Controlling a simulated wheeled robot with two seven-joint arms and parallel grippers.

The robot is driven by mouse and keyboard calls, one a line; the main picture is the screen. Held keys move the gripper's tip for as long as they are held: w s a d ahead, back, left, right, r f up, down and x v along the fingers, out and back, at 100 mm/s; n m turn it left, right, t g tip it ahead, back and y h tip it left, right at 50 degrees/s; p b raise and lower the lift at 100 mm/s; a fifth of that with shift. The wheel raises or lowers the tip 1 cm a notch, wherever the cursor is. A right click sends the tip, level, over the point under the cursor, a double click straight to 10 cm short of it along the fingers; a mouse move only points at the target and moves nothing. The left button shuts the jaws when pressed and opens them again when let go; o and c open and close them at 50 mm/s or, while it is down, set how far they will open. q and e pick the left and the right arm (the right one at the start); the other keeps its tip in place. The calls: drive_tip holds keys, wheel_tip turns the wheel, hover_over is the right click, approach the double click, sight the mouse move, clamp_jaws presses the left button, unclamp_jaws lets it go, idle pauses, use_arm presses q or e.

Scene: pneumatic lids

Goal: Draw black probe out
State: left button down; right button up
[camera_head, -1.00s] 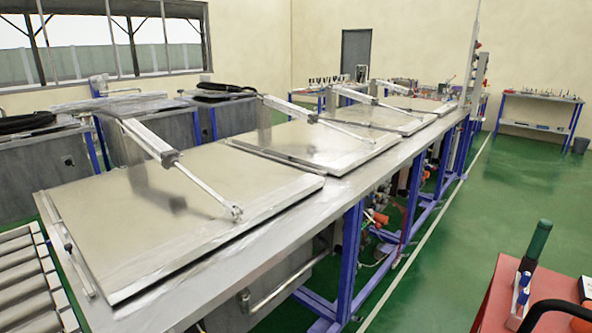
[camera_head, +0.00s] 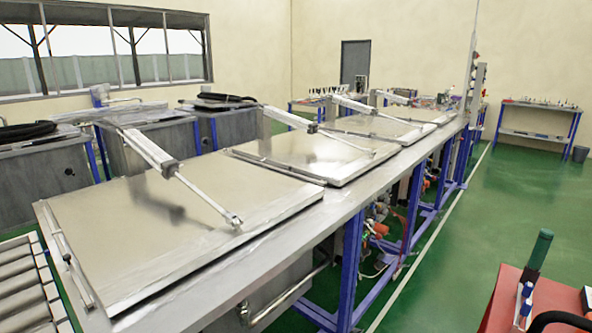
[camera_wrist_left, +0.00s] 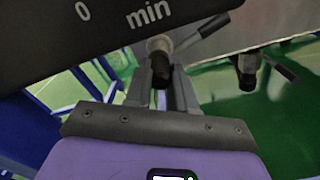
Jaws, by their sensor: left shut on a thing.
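My left gripper (camera_wrist_left: 166,66) shows in the left wrist view, its two grey fingers close together with a small dark thing (camera_wrist_left: 161,98) showing between them. Its outline is unclear, and I cannot tell whether it is the black probe or the end of a valve behind. A black panel lettered "0 min" (camera_wrist_left: 110,25) fills the upper left, close to the camera. My right gripper is in no view. In the head view, a dark piece (camera_head: 562,319) lies at the bottom right by a red table (camera_head: 505,300); it is cut off by the frame edge.
A long steel bench carries several flat metal lids (camera_head: 150,230) with pneumatic cylinders (camera_head: 152,152). Rollers (camera_head: 30,290) lie at the lower left. A green-handled tool (camera_head: 538,250) stands on the red table. A valve with a black lever (camera_wrist_left: 247,72) shows in the wrist view.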

use_arm(q)
drive_tip(key=shift+s+d, duration=0.1)
drive_tip(key=shift+d, duration=0.05)
drive_tip(key=shift+p+v, duration=0.55)
drive_tip(key=shift+v, duration=1.8)
drive_tip(key=shift+s, duration=0.1)
drive_tip(key=shift+r, duration=0.1)
drive_tip(key=s+d+r+p, duration=0.3)
drive_tip(key=r+p, duration=0.3)
drive_tip(key=r, duration=0.1)
drive_tip(key=shift+d+r+p, duration=0.3)
drive_tip(key=shift+d+p, duration=0.05)
drive_tip(key=shift+d, duration=0.05)
